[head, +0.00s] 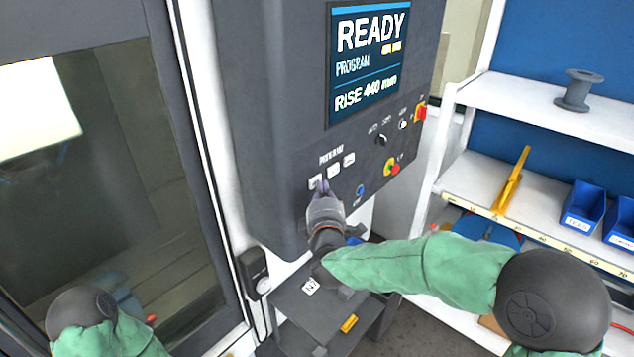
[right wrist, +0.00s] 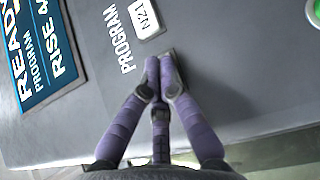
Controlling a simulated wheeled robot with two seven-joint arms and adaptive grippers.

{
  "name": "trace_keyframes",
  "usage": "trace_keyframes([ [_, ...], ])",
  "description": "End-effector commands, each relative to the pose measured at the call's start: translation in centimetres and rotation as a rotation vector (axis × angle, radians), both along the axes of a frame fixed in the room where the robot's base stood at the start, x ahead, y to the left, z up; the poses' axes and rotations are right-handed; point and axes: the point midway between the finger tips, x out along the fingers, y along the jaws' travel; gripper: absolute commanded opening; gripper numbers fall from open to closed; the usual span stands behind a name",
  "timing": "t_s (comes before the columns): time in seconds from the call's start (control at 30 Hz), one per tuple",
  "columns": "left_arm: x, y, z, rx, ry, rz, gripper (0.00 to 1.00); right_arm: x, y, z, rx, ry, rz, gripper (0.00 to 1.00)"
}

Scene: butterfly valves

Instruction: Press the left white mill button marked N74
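The dark control panel (head: 268,120) carries a row of three small white buttons under its screen. The left white button (head: 314,183) is partly covered by my fingers, and its marking is not readable. The middle white button (head: 333,171) and right white button (head: 349,159) are clear. My right gripper (head: 321,186) has its purple fingers together, tips at the left button. In the right wrist view the fingertips (right wrist: 160,72) are shut and empty, close to the panel below a white button marked N21 (right wrist: 146,18); I cannot tell whether they touch. My left gripper is out of view.
The lit screen (head: 368,60) reads READY. A grey stand (head: 318,318) is below. White shelves (head: 545,105) with blue bins (head: 583,208) stand right; a glass door is left.

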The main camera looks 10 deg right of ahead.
Motion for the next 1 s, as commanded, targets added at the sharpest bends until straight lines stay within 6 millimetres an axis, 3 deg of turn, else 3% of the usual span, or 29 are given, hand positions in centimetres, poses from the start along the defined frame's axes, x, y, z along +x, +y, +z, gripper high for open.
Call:
trace_keyframes([
  [0.67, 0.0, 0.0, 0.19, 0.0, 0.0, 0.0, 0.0, 0.34, 0.26, 0.1, 0.0, -0.002, 0.0, 0.0],
  [1.0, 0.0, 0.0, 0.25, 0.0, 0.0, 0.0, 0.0, -0.6, -0.51, 0.11, 0.0, -0.002, -0.001, 0.0],
])
